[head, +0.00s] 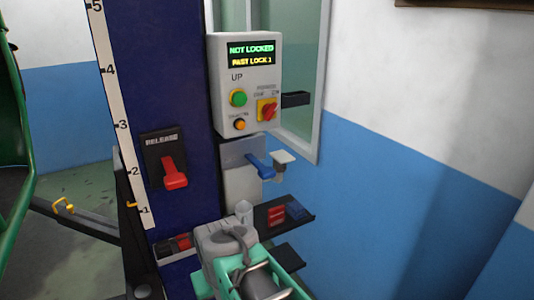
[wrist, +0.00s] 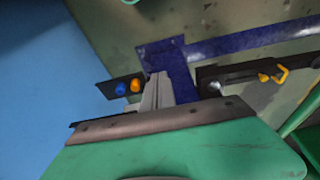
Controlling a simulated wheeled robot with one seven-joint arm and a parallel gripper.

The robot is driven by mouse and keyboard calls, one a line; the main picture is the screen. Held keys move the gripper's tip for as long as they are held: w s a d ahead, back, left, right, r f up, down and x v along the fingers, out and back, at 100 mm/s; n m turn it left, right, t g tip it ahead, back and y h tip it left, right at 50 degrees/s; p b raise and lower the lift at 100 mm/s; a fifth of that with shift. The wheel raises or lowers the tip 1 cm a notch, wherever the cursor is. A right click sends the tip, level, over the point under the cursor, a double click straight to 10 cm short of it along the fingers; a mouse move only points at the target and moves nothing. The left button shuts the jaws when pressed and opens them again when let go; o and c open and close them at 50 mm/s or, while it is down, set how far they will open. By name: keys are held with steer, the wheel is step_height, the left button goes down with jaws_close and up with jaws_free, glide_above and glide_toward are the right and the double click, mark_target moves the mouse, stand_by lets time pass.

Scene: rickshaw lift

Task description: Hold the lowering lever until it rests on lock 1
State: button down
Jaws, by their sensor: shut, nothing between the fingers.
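The control box (head: 246,85) on the blue column has a display (head: 251,55) reading "NOT LOCKED" and "PAST LOCK 1". A blue lever (head: 261,166) sticks out from a grey plate below the box; I take it for the lowering lever. A red lever (head: 174,173) hangs on the black "RELEASE" plate to its left. My gripper (head: 244,210) is below the blue lever in the head view, apart from it. In the wrist view its grey fingers (wrist: 157,92) are together and hold nothing. The blue lever cannot be made out in the wrist view.
A numbered scale (head: 110,100) runs up the column. Small shelves (head: 283,215) with red and blue items stand close beside my gripper. A yellow hook (head: 64,206) sits on a dark arm at left. Blue-and-white wall at right is bare.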

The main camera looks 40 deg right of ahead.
steer(key=s+d+f+m+g+b, duration=0.1)
steer(key=s+d+f+m, duration=0.3)
steer(key=d, duration=0.4)
steer(key=s+d+f+m+g+b, duration=0.1)
steer(key=s+d+f+m, duration=0.3)
steer(key=d, duration=0.5)
steer(key=d+r+t, duration=0.2)
steer(key=d+t, duration=0.1)
steer(key=d, duration=0.7)
steer(key=w+d+r+n+t+h, duration=0.2)
steer(key=w+d+r+n+t, duration=0.3)
steer(key=w+r, duration=0.45)
steer(key=w+r+n+t, duration=0.1)
steer(key=w+r+t, duration=0.2)
steer(key=r, duration=0.4)
steer(key=w+r+n+t+h, duration=0.1)
steer(key=w+r+n+t, duration=0.1)
steer(key=w+r, duration=0.2)
step_height(320, 180, up, 3)
steer(key=shift+w+a+r+t+b, duration=0.2)
steer(key=shift+w+a+t+b, duration=0.1)
steer(key=shift+t, duration=0.1)
